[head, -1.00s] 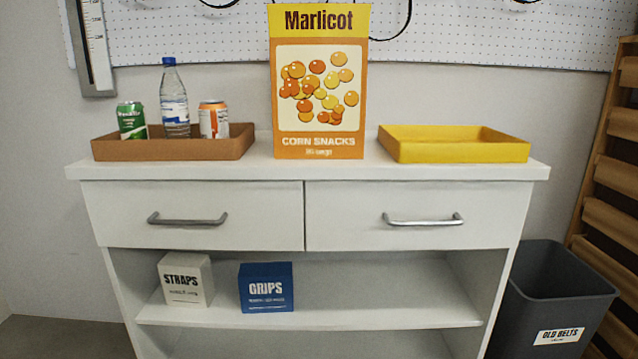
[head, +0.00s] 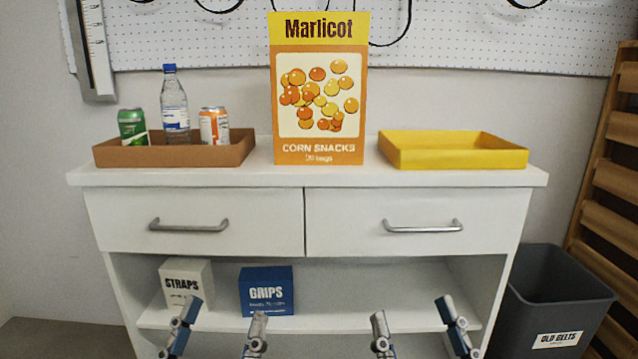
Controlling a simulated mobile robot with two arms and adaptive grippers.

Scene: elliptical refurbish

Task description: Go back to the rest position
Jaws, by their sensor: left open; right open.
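My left gripper (head: 219,328) is at the bottom of the head view, left of centre. Its two fingers are spread apart with nothing between them. My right gripper (head: 413,326) is at the bottom, right of centre, also open and empty. Both show in front of the lower part of the white cabinet (head: 320,178). Only the fingers show; the rest of both arms is out of view. The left gripper's fingers overlap the lower edges of the view of the shelf, near the white STRAPS box (head: 180,285) and the blue GRIPS box (head: 265,291).
A brown tray (head: 175,156) holds a green can, a water bottle and an orange can. The Marlicot box (head: 318,90) stands mid-top. A yellow tray (head: 453,156) is empty. Both drawers are shut. A dark bin (head: 560,300) and wooden slats (head: 610,165) stand at right.

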